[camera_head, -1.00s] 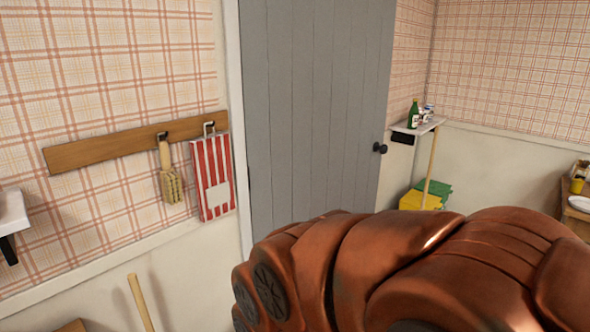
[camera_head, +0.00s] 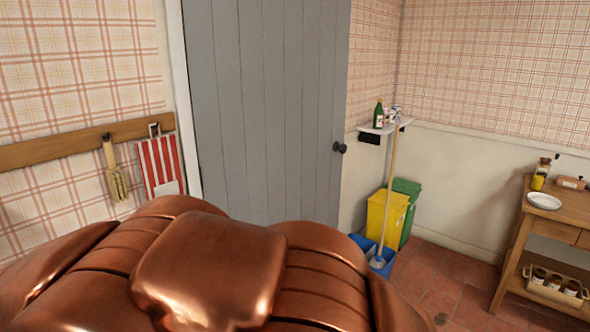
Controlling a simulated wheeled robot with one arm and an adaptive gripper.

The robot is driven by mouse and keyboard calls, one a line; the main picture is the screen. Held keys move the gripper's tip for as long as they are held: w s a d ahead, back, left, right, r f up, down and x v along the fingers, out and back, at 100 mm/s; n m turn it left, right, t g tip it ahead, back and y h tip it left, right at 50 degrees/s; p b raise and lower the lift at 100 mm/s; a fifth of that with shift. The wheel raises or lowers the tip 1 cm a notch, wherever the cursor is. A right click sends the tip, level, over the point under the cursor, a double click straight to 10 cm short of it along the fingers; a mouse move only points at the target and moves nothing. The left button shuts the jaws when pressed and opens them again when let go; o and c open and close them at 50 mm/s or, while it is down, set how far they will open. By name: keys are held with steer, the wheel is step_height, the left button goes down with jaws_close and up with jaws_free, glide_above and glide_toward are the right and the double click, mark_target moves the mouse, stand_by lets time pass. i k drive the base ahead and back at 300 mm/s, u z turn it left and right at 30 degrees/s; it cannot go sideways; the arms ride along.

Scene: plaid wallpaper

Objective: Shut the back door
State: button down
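The grey plank door (camera_head: 262,110) stands in the middle of the head view, with a dark round knob (camera_head: 340,147) near its right edge. The door's left edge lies along a white frame (camera_head: 177,90). Its right edge stands in front of the wallpapered wall, so it looks swung open into the room. My copper-coloured arm covers the bottom left and the door's lower part. My gripper is not in the picture.
A blue bucket (camera_head: 365,246) with a mop, a yellow bin (camera_head: 386,214) and a green bin (camera_head: 408,204) stand right of the door. A wooden table (camera_head: 520,225) is at far right. A small shelf (camera_head: 378,129) holds bottles. Tiled floor (camera_head: 445,275) shows between.

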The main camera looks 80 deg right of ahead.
mark_target(267, 79)
steer(key=z, duration=0.05)
steer(key=k, duration=1.9)
steer(key=u, duration=1.65)
steer(key=k, duration=2.2)
steer(key=z, duration=3.45)
steer(key=i, duration=1.85)
steer(key=u, duration=0.05)
